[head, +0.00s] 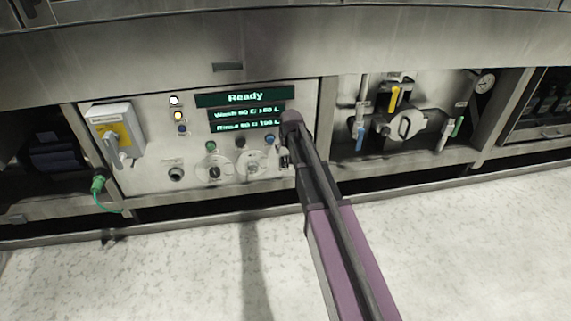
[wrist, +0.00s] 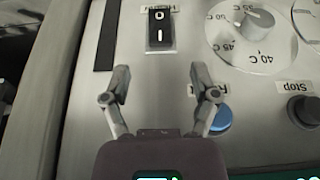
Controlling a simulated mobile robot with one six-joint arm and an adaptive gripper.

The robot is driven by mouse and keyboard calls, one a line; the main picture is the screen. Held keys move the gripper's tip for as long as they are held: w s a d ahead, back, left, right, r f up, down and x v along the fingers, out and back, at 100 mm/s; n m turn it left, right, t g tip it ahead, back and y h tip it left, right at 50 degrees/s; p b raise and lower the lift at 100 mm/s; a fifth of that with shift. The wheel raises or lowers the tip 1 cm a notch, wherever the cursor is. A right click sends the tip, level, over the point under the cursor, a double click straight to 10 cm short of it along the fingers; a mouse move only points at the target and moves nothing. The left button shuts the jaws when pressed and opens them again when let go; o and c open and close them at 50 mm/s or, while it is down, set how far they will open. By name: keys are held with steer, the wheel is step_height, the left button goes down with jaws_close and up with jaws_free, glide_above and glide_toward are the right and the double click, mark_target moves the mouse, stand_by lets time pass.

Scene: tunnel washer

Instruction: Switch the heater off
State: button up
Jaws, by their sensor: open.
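The heater switch (wrist: 161,30) is a black rocker marked 0 and I, on the metal control panel (head: 145,155). In the wrist view it is at the top, under a label that appears upside down. I cannot tell which side of the rocker is pressed in. My gripper (wrist: 161,84) is open and empty, its two fingers apart, below the switch in the wrist view and not touching it. In the head view my gripper (head: 285,160) is at the panel's right part, and my arm covers some of that area.
A temperature dial (wrist: 248,28), a blue button (wrist: 221,118) and a dark Stop button (wrist: 305,110) are close to the right finger. The display (head: 245,98) reads Ready. A rotary isolator (head: 115,138) is on the left, and valves and pipes (head: 400,120) are on the right.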

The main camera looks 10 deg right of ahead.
mark_target(285, 160)
steer(key=shift+b+x, duration=3.3)
steer(key=shift+x, duration=0.6)
